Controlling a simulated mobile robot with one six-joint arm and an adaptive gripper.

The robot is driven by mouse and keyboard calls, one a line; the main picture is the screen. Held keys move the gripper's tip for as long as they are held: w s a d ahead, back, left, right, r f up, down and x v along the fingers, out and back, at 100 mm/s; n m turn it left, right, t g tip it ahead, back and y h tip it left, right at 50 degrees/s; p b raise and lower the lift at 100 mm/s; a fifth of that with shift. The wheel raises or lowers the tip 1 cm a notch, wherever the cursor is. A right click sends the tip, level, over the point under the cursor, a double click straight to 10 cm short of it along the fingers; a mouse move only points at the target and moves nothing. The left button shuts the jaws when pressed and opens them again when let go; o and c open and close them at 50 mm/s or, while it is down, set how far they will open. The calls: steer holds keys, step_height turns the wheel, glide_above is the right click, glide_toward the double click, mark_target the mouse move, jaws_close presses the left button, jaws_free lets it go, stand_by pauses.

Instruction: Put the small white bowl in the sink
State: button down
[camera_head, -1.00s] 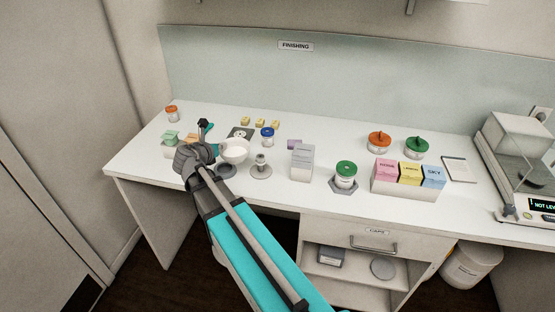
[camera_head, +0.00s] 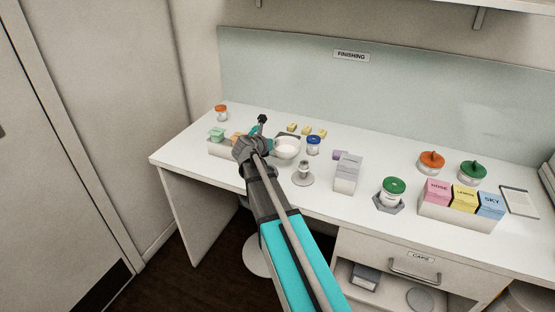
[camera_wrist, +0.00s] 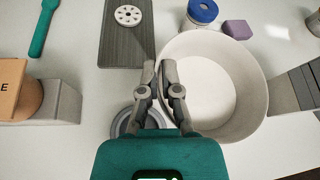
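The small white bowl (camera_head: 287,150) is over the left part of the bench. In the wrist view it is large, its open mouth (camera_wrist: 232,92) facing up and looking empty. My gripper (camera_wrist: 159,66) is at the bowl's left rim, its two fingers close together with the rim wall between them, so it looks shut on the rim. In the head view my gripper (camera_head: 262,146) is partly hidden by my own arm. The bowl looks roughly level; its gap to the bench is hard to judge. No sink is in view.
A blue-lidded jar (camera_head: 313,145), a small silver stand (camera_head: 303,172), a grey box (camera_head: 347,172) and a green-lidded jar (camera_head: 393,192) stand right of the bowl. A tray (camera_head: 222,150) is to the left.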

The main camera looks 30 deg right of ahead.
steer(key=shift+w+d+f+b, duration=0.45)
steer(key=shift+f+b, duration=0.15)
steer(key=shift+f, duration=0.15)
steer(key=shift+w+d+f+b, duration=0.4)
steer(key=shift+f+b, duration=0.25)
steer(key=shift+f, duration=0.1)
steer(key=shift+w+d+f+b, duration=0.35)
steer(key=shift+w+f+b, duration=0.1)
steer(key=shift+f+b, duration=0.25)
steer(key=shift+f, duration=0.15)
steer(key=shift+w+d+f+b, duration=0.25)
steer(key=shift+w+f+b, duration=0.1)
steer(key=shift+f+b, duration=1.55)
steer(key=shift+f, duration=0.05)
steer(key=shift+f, duration=0.1)
steer(key=c, duration=0.8)
jaws_free()
